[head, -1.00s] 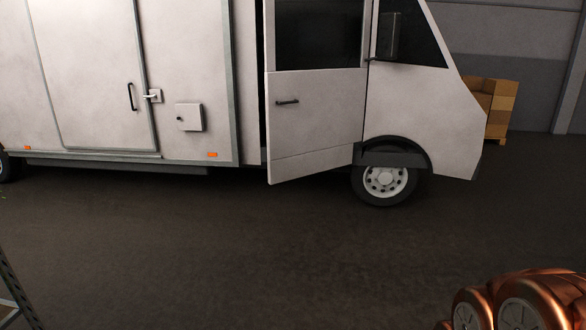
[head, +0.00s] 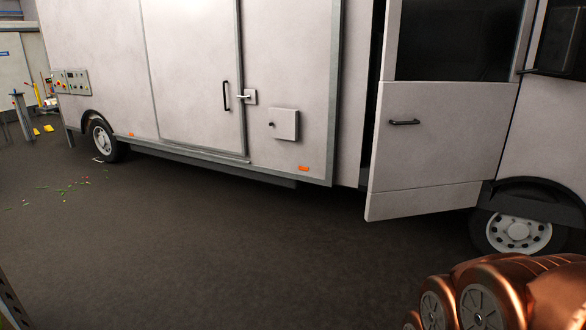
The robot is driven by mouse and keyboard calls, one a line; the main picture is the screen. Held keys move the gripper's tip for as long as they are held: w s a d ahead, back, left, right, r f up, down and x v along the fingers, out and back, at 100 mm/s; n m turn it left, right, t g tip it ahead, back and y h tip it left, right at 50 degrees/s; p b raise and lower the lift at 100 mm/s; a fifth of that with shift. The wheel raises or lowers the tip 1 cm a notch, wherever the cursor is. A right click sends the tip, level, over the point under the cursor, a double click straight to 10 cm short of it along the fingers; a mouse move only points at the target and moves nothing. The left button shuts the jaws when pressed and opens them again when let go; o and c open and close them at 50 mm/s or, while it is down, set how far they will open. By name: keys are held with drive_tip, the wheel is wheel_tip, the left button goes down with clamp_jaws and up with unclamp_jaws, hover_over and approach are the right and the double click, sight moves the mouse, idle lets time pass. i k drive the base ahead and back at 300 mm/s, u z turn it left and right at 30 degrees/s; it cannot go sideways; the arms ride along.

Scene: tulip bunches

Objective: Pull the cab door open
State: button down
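The white cab door (head: 440,140) stands partly open on the right side of the head view. Its left edge swings out from the truck body, and a dark gap shows between them. A black door handle (head: 404,122) sits on its upper left, below the dark window (head: 455,40). Copper-coloured parts of my own arm show at the bottom right, in front of the truck. My gripper is not in view, and nothing is seen touching the door.
The white truck body (head: 290,60) fills the back, with a closed side door (head: 195,75) and a small box (head: 285,124). A front wheel (head: 517,232) is at the right. Posts and a control panel (head: 72,82) stand far left. The dark floor ahead is mostly clear.

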sight(435, 144)
drive_tip(key=u, duration=0.25)
drive_tip(key=i, duration=4.45)
drive_tip(key=z, duration=0.25)
